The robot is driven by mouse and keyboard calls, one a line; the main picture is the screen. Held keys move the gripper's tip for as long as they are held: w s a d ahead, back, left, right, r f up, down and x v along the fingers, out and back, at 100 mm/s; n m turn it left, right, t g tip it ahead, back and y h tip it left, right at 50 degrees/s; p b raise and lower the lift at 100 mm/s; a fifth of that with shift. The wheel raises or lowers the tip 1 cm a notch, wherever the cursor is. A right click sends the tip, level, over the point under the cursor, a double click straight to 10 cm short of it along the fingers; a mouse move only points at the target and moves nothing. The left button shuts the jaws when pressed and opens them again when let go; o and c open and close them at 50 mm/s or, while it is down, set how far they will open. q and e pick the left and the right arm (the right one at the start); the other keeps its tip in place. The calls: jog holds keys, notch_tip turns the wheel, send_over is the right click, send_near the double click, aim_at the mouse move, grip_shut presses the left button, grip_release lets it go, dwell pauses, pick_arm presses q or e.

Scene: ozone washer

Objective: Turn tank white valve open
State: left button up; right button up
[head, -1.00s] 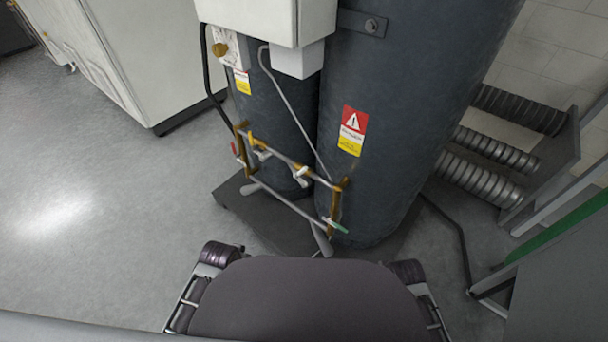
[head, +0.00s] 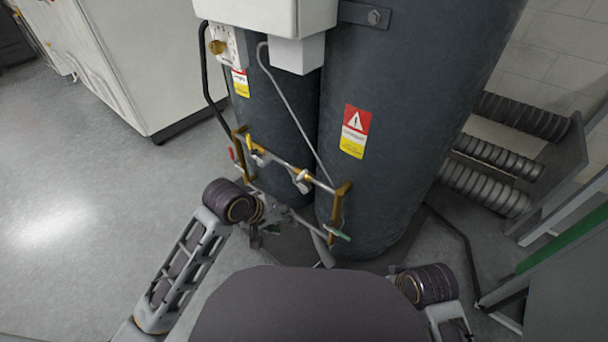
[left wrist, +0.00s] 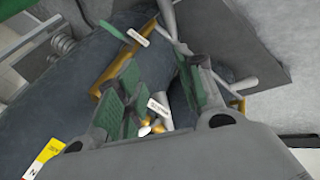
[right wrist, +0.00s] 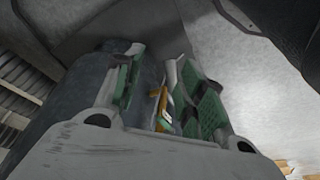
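Two white valve handles sit on the brass-and-steel pipe frame in front of the tanks: one in the middle (head: 301,178) and one further left (head: 257,158). My left gripper (head: 268,218) is below and in front of them, at the lower pipe. In the left wrist view its green-padded fingers (left wrist: 158,75) are spread and empty. A white handle (left wrist: 160,105) shows between them, beyond the fingers; I see no contact. My right gripper is mostly hidden by my body in the head view. In the right wrist view its fingers (right wrist: 160,70) are apart and empty.
Two dark tanks (head: 405,110) stand behind the pipes. A red handle (head: 232,154) is at the frame's left end and a green one (head: 340,235) at its lower right. Ribbed hoses (head: 490,190) are at the right. The floor at left is clear.

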pick_arm(q)
jog(key=w+d+r+n+g, duration=0.1)
jog(key=w+d+r+n, duration=0.2)
jog(key=w+r+n, duration=0.3)
jog(key=n, duration=0.7)
send_near(302, 172)
jog(key=r, duration=0.1)
jog(key=a+r, duration=0.1)
jog(key=shift+w+a+r+g, duration=0.1)
jog(key=shift+r+g, duration=0.15)
jog(key=shift+g, duration=0.15)
pick_arm(e)
jog(key=a, duration=0.1)
jog(key=a+f, duration=0.1)
jog(key=s+a+y, duration=0.1)
jog(key=shift+a+f, duration=0.25)
pick_arm(q)
jog(key=shift+f, duration=0.15)
pick_arm(e)
jog(key=shift+f, duration=0.1)
pick_arm(q)
jog(key=shift+b+x, duration=2.8)
jog(key=shift+x, duration=4)
pick_arm(e)
jog(key=w+a+f+t+y, duration=0.1)
jog(key=a+f, duration=0.2)
jog(key=f, duration=0.8)
jog(key=shift+w+t+y, duration=0.15)
jog(key=shift+t+y, duration=0.25)
jog(key=shift+a+f, duration=0.1)
